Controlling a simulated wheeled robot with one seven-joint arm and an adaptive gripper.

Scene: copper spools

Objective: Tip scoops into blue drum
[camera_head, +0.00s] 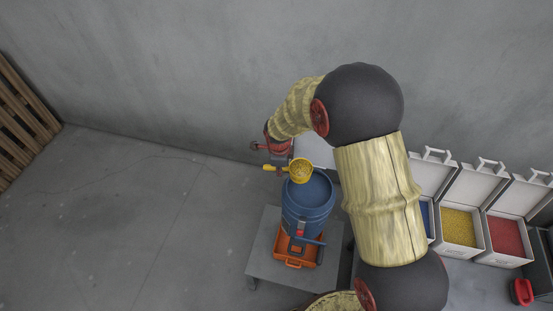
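The blue drum (306,208) stands upright in an orange tray (293,264) on a grey cart. Its top is open, and a dark blue surface shows inside the rim. A yellow scoop (300,171) with yellow grainy material in its bowl is over the drum's far left rim. Its handle (272,168) points left, toward my gripper (275,160). My gripper is small and partly hidden in this view, so I cannot tell whether its fingers are closed on the handle. My arm comes in from the right and bends over behind the drum.
Open white bins stand at the right, one with yellow material (458,228), one with red material (505,237); a blue one is partly hidden by my arm. A red object (521,291) is at the lower right. Wooden pallets (22,125) lean at the left. The left floor is clear.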

